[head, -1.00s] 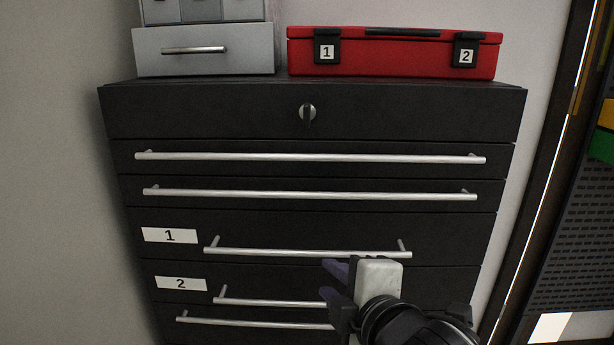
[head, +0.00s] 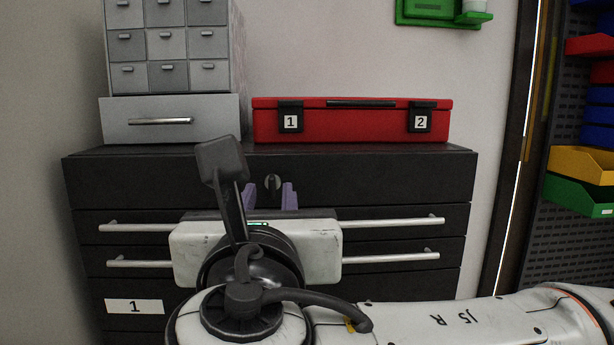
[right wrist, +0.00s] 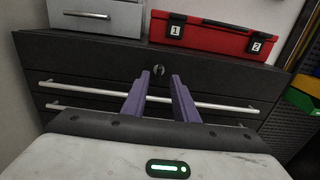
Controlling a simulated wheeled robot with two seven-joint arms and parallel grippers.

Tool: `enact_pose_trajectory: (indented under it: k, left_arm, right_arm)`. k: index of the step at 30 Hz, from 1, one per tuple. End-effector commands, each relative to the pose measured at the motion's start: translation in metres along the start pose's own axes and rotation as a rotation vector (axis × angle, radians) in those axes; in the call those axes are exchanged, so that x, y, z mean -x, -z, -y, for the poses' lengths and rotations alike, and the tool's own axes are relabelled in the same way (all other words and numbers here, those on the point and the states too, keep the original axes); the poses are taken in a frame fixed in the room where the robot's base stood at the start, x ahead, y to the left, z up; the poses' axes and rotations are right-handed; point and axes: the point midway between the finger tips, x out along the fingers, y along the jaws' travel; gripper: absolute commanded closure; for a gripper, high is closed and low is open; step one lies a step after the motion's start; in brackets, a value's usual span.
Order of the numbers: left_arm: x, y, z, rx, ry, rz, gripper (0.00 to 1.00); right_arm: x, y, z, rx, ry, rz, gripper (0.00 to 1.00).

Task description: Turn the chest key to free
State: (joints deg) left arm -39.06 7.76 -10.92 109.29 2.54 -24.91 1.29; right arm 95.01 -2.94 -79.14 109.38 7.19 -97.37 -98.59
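The black drawer chest (head: 400,180) stands against the wall. Its key (head: 272,182) is a small grey piece in the middle of the plain top panel; in the head view its lower part is close to my gripper's fingers. The key also shows in the right wrist view (right wrist: 158,70), upright, beyond and between the fingertips. My right gripper (head: 272,196) has two purple fingers, spread apart with nothing between them. In the right wrist view the gripper (right wrist: 159,82) points at the key from just below and in front, apparently not touching it. My left gripper is not in view.
A red case (head: 350,122) with latches 1 and 2 and a grey drawer cabinet (head: 170,118) stand on the chest. Long bar handles (head: 390,223) stick out below the key. Coloured bins (head: 580,165) hang at the right.

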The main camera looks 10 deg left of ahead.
Motion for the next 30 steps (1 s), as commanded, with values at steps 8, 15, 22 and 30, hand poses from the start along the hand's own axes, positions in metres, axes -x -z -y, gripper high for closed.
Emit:
enact_pose_trajectory:
  k: [8, 15, 22, 30]
  left_arm:
    - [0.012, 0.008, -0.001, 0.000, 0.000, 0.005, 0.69]
    - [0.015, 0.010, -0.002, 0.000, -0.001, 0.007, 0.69]
    - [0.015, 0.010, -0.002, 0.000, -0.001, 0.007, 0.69]
    - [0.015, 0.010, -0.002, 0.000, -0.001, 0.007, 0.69]
  right_arm:
    - [-0.052, -0.002, 0.001, -0.002, 0.003, -0.002, 0.73]
    - [-0.072, 0.000, 0.000, -0.003, -0.001, -0.002, 0.73]
    - [-0.073, 0.000, 0.000, -0.004, -0.001, -0.001, 0.73]
    - [-0.073, 0.000, 0.000, -0.004, -0.001, -0.001, 1.00]
